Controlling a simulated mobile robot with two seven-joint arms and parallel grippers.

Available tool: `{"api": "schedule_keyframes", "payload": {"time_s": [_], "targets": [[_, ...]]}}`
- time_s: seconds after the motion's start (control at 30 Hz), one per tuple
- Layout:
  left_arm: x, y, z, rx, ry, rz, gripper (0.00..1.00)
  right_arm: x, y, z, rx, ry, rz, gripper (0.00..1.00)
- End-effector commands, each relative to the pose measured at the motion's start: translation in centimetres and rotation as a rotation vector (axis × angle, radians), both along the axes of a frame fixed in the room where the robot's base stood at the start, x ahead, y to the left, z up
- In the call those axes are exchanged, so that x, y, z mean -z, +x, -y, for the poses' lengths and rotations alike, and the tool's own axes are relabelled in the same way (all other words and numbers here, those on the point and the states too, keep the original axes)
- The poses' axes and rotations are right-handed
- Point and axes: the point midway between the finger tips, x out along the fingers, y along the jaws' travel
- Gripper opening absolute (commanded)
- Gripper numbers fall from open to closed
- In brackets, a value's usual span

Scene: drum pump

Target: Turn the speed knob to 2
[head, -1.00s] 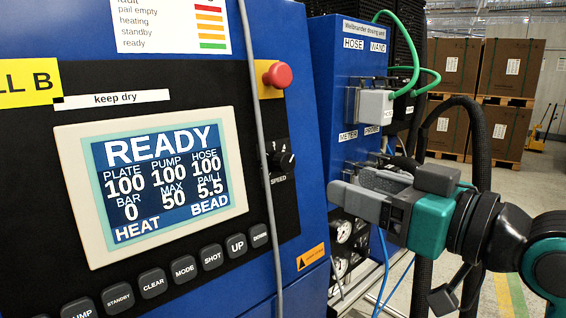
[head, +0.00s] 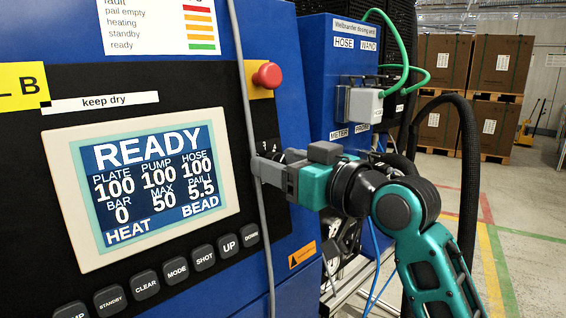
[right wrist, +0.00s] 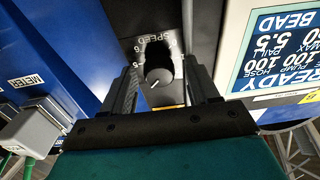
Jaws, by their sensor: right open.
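The black speed knob (right wrist: 159,76) shows in the right wrist view on the black panel, beside an upside-down SPEED label. A white pointer line is on its face; which number it points to I cannot tell. My right gripper (right wrist: 163,84) is open, with one finger on each side of the knob; whether either finger touches it I cannot tell. My left gripper is not in view.
A grey cable (head: 256,130) hangs down the panel close to the gripper. A red stop button (head: 268,75) sits above it. The READY display (head: 155,180) is to the left. The blue dosing unit (head: 335,60) with a grey connector (head: 363,105) and green hose stands to the right.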

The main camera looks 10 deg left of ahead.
Motion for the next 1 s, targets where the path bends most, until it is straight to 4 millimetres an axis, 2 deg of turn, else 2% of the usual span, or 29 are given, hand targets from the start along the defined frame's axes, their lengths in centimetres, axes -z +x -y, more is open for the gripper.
{"api": "schedule_keyframes", "payload": {"time_s": [0.17, 0.7, 1.0], "targets": [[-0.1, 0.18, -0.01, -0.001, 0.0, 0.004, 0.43, -0.01, -0.01, 0.02, 0.0, 0.001, 0.001, 0.59], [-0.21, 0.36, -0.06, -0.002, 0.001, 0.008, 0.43, 0.01, -0.03, 0.04, 0.0, 0.001, -0.001, 0.07], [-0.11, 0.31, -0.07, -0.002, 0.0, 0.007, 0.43, 0.01, 0.03, 0.09, -0.005, -0.018, 0.028, 0.05]]}}
